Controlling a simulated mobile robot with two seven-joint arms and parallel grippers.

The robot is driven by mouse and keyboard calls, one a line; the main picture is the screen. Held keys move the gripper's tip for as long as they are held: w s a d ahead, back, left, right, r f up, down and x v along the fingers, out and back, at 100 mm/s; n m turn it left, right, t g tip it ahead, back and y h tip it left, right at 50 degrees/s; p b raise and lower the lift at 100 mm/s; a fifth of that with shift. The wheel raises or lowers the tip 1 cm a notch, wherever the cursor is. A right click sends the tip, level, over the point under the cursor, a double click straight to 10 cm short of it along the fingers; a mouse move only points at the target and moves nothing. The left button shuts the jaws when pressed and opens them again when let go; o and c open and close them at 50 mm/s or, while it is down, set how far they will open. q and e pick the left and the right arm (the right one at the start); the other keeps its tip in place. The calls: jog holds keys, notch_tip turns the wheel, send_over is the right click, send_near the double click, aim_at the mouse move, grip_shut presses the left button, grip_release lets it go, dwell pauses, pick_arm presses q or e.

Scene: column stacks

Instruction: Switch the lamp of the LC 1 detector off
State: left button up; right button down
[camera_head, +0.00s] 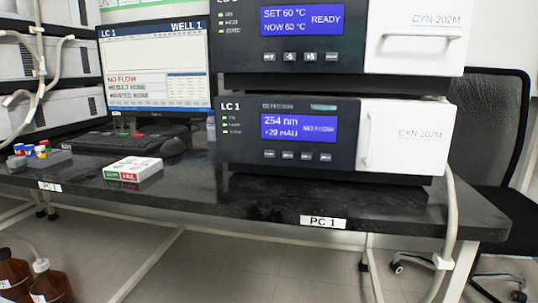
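The LC 1 detector (250,145) is the lower unit of the stack at the right on the bench. Its blue display (299,127) reads 254 nm and +29 mAU, with a small status box too blurred to read surely. A row of several small dark buttons (297,155) lies under the display. A column of small indicator lights (211,125) with tiny labels is at its left, under the LC 1 label. Its white right-hand door (410,138), marked CYN-202M, is closed. Neither of my grippers is in view.
A column oven (240,55) reading SET 60 °C, NOW 60 °C, READY sits on the detector. A monitor (155,60), keyboard (110,142), mouse (172,148) and small box (133,168) stand left. The dark bench (240,205) is clear in front. A chair (490,130) is at the right.

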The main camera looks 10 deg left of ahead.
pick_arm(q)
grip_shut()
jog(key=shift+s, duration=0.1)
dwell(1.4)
